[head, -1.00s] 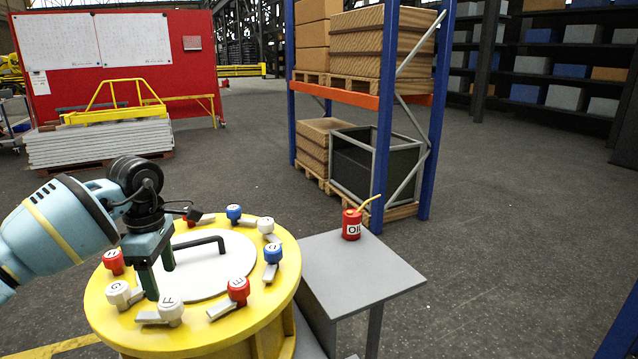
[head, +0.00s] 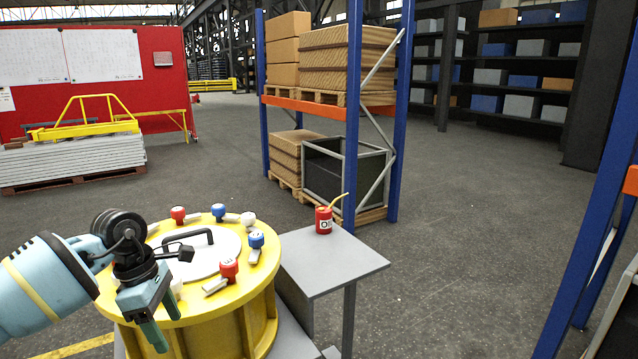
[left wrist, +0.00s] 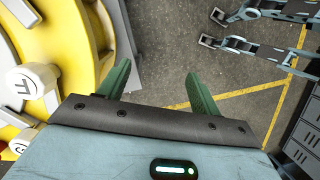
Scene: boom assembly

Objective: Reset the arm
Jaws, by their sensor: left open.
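My left gripper (head: 162,324) hangs at the near left rim of the yellow drum (head: 229,327) in the head view, open and empty with its green fingers pointing down. In the left wrist view my left gripper (left wrist: 158,78) has its fingers apart over the floor, beside the drum's edge (left wrist: 64,22). The drum's white lid (head: 222,240) carries a dark handle (head: 190,236). Red, blue and white lettered knobs with grey levers ring the lid. My left arm and gripper hide the knobs on the near left side. My right gripper is not seen.
A grey side table (head: 335,263) stands right of the drum with a red oil can (head: 324,221) on it. A blue and orange rack (head: 352,130) stands behind. A red board (head: 160,95) and stacked panels (head: 75,162) are at the left. Open floor lies to the right.

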